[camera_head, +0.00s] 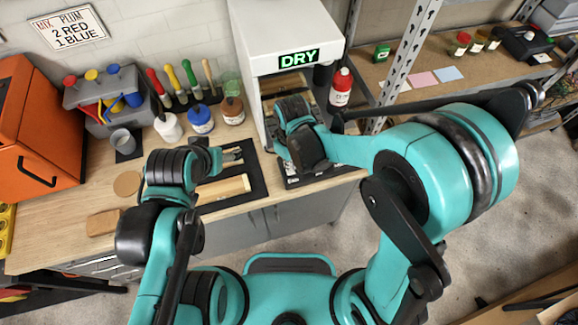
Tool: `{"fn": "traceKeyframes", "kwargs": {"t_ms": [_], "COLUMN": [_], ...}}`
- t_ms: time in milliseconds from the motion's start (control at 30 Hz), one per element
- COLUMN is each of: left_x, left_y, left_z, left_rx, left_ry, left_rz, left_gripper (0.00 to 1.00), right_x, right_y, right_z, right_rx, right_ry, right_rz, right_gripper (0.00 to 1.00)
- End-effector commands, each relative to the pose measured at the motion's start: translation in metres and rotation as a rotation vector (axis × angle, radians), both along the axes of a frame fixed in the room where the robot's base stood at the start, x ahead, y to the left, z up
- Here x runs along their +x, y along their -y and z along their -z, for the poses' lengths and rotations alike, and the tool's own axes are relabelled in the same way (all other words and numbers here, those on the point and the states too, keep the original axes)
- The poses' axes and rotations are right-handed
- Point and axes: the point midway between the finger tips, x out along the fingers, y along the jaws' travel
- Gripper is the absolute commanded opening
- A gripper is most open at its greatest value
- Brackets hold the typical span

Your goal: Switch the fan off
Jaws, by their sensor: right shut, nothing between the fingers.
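No fan or fan switch can be made out. A white booth (285,32) with a lit green DRY sign (298,58) stands at the back middle of the bench, its front open. My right gripper (291,104) is at the booth's opening, at the end of the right arm. It is shut and holds nothing. My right arm hides much of the booth's inside. My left gripper (231,156) is over the bench, left of the booth, above a black mat (257,180). Its fingers are too small to judge.
A wooden roller-like piece (223,189) lies on the mat. A metal shelf post (407,55) rises at the right.

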Motion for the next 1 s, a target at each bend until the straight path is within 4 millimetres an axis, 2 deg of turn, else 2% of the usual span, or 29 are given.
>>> {"fn": "traceKeyframes", "kwargs": {"t_ms": [1000], "left_x": [0.000], "left_y": [0.000], "left_z": [0.010], "left_rx": [0.000], "left_ry": [0.000], "left_rz": [0.000], "left_gripper": [0.73], "right_x": [0.000], "right_y": [0.000], "right_z": [0.011], "right_rx": [0.000], "right_ry": [0.000], "right_rz": [0.000], "right_gripper": [0.00]}}
